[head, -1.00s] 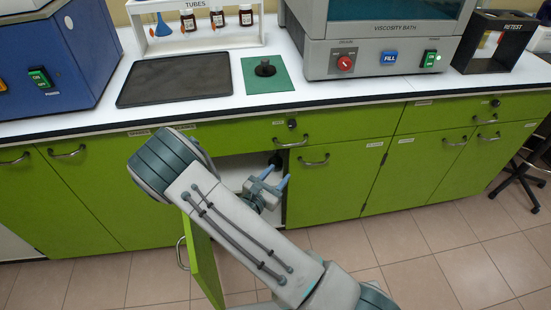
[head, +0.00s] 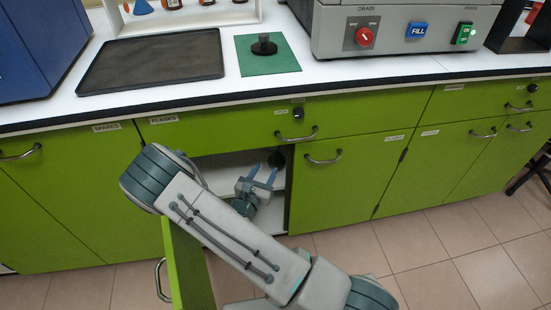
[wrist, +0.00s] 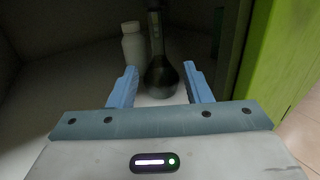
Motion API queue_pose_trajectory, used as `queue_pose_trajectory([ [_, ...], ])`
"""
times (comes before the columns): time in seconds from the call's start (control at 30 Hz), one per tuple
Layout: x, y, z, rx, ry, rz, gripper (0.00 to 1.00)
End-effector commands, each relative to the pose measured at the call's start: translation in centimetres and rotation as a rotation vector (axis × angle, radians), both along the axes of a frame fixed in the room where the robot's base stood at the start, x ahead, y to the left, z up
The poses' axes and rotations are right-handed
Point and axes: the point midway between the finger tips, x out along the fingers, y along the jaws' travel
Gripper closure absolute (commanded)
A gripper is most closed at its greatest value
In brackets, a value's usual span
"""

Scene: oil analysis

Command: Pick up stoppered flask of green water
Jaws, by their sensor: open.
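A dark flask (wrist: 161,76) with a round body and narrow neck stands upright inside the open cupboard. In the wrist view it is straight ahead, its lower body between my gripper's two blue fingers, with a gap on each side. Its top runs to the upper edge, and the liquid's colour is too dark to tell. In the head view only a dark bit of it (head: 276,158) shows at the cupboard opening. My gripper (wrist: 159,70) is open and empty, reaching into the cupboard; it also shows in the head view (head: 263,171).
A white bottle (wrist: 132,43) stands just left of the flask. The open green door (head: 186,265) hangs left of the opening in the head view. The counter above holds a black tray (head: 150,65) and a green mat (head: 268,66) with a dark knobbed object.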

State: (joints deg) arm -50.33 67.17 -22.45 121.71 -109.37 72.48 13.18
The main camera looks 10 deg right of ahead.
Motion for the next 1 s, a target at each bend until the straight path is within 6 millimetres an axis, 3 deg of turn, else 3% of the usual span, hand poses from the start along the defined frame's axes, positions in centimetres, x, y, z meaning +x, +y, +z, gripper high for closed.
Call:
queue_pose_trajectory([
  [0.3, 5.0, -3.2, 0.0, 0.000, -0.001, -0.002, 0.55],
  [0.57, 6.3, -3.9, 0.1, 0.000, -0.001, 0.001, 0.55],
  [0.83, 9.7, -5.6, 0.2, 0.001, -0.003, -0.001, 0.55],
  [1.0, 10.5, -6.0, 0.4, 0.000, 0.000, 0.001, 0.55],
])
